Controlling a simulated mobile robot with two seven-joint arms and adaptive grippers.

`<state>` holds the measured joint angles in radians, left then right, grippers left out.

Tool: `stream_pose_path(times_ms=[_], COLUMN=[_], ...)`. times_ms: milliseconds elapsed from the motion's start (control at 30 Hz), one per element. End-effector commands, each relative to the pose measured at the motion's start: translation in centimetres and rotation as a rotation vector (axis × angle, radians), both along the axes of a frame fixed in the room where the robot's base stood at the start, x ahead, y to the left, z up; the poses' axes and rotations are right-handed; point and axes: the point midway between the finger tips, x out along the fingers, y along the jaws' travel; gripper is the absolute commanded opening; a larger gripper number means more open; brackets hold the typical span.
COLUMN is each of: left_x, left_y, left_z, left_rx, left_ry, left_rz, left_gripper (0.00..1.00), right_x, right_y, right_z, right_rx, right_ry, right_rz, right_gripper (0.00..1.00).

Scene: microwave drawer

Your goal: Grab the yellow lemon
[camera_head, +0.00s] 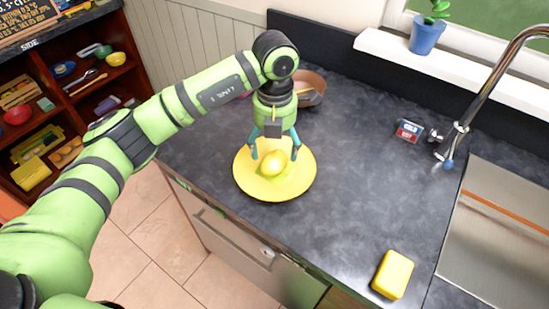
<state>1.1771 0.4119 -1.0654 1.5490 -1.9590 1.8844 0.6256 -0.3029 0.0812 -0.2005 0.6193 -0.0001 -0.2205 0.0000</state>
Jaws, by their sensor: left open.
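The yellow lemon (273,162) rests on a round yellow plate (294,188) on the dark counter. Something green, perhaps a leaf, shows under and beside the lemon. My left gripper (274,153) points down over the plate, its fingers open. One finger is to the left of the lemon and the other to the right. I cannot tell whether either finger touches it. My right gripper is not in view.
A brown bowl (311,88) stands behind my left gripper. A yellow sponge (393,275) lies at the front right, near the sink (500,235) and tap (480,92). A small red-and-blue box (409,131) lies farther back. The middle counter is clear.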

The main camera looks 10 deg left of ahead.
Motion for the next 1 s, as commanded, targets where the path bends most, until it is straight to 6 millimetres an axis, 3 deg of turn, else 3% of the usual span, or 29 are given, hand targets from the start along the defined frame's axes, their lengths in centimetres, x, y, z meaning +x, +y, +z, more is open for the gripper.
stream_pose_path(times_ms=[167,300,567,600,733,1000], left_x=[-0.3,-0.2,-0.1,-0.1,-0.1,-0.1], left_y=[0.1,0.1,0.0,0.0,0.0,0.0], left_z=[-2.2,-4.2,-4.8,-4.8,-4.8,-4.8], left_rx=[-0.001,-0.002,-0.004,-0.004,-0.004,-0.004], left_ry=[0.006,0.003,0.000,0.000,0.000,0.000], left_rz=[-0.001,-0.001,-0.003,-0.003,-0.003,-0.003], left_gripper=[0.81,0.81,0.81,0.77,0.26,0.26], right_x=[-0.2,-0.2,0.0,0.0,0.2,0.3], right_y=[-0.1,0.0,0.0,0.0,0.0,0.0], right_z=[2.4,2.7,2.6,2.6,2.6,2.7], right_rx=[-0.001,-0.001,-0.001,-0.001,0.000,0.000], right_ry=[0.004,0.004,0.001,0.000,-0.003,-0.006], right_rz=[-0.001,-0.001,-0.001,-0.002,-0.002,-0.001], right_gripper=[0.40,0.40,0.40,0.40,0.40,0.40])
